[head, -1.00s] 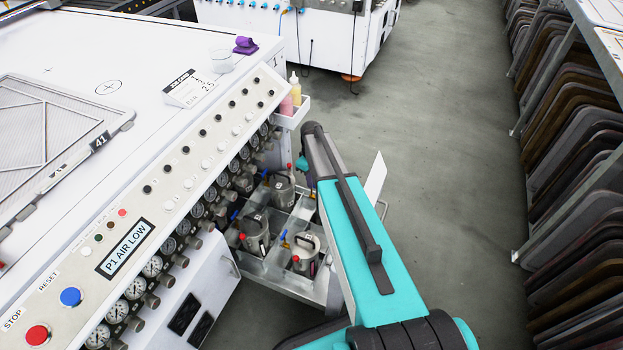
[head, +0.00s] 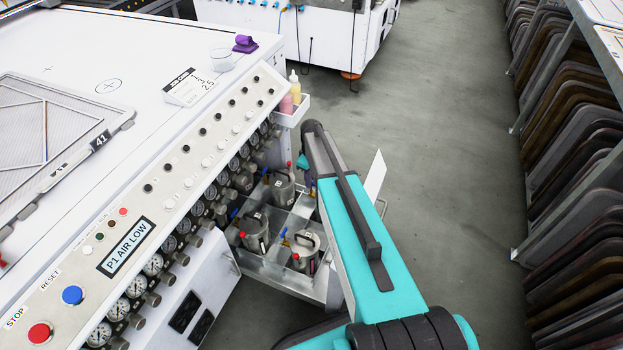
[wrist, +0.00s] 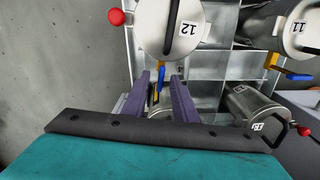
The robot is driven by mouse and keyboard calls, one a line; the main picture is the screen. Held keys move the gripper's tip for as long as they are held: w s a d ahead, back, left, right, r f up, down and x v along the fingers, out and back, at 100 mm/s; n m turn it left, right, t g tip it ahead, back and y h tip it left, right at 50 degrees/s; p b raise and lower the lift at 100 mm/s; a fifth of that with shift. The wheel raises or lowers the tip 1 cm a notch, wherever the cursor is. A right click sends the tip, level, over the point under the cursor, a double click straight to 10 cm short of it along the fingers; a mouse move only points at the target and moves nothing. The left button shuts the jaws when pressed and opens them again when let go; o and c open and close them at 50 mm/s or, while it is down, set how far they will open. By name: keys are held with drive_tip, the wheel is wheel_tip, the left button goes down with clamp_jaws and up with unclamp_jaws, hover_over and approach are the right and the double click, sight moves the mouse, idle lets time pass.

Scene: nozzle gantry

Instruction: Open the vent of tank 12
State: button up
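Tank 12 (wrist: 168,25) is a round metal pot with a black handle on its lid, at the top middle of the wrist view. A red knob (wrist: 116,17) sticks out on its left. A small valve with a blue lever (wrist: 161,72) is at its near side. My gripper (wrist: 161,84) has two purple fingers, open and apart, one on each side of the blue lever. I cannot tell whether either finger touches it. In the head view my arm hides the gripper, and I cannot tell which pot there is tank 12.
Tank 11 (wrist: 297,28) stands to the right in the wrist view, with another pot (wrist: 255,106) below it. The pots sit in a divided grey tray (head: 313,288) pulled out beside the white machine (head: 225,285). Racks of frames (head: 565,190) line the right; the floor between is clear.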

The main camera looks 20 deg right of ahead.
drive_tip(key=shift+r, duration=0.1)
wheel_tip(320, 180, up, 14)
drive_tip(key=p, duration=0.1)
drive_tip(key=shift+f, duration=0.2)
idle(0.4)
drive_tip(key=shift+s, duration=0.1)
idle(0.4)
